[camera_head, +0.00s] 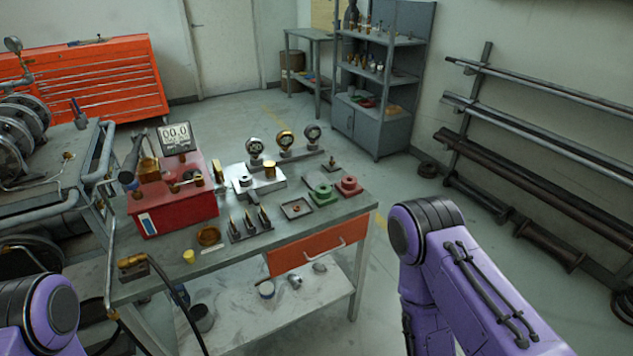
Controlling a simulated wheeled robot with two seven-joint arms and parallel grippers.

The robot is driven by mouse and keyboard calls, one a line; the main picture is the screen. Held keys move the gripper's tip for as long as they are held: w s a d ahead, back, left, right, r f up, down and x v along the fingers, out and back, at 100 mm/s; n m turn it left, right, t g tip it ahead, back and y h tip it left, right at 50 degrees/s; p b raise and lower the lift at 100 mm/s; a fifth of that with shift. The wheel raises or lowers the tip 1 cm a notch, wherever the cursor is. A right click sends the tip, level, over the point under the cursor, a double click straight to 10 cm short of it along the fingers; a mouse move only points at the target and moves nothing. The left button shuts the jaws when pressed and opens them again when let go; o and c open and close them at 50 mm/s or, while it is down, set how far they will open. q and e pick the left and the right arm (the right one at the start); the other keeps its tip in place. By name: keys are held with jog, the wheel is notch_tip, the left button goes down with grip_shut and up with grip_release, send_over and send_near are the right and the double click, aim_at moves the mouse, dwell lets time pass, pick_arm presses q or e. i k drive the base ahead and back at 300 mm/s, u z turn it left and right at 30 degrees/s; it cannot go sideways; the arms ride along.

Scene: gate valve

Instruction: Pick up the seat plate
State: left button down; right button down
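I cannot tell for sure which part is the seat plate. On the grey workbench (235,243), a small square dark-rimmed plate or tray (297,208) lies near the front edge with something small in it. A green flanged part (322,193) and a red flanged part (349,186) sit to its right. A silver block (262,184) with a brass piece (269,169) stands behind. My purple arms show at the lower left and lower right, but neither gripper is in view.
A red box with a display (175,138) stands on the bench's left. Three gauges (285,140) stand at the back. Upright pointed tools (249,222) stand in front. A black hose (172,290) hangs over the left front. Pipe racks (540,135) line the right wall; floor lies clear behind the bench.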

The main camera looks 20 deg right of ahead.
aim_at(311, 180)
jog(key=z, duration=0.55)
jog(key=k, duration=0.65)
jog(key=z, duration=1.15)
jog(key=i, duration=1.45)
jog(key=u, duration=0.5)
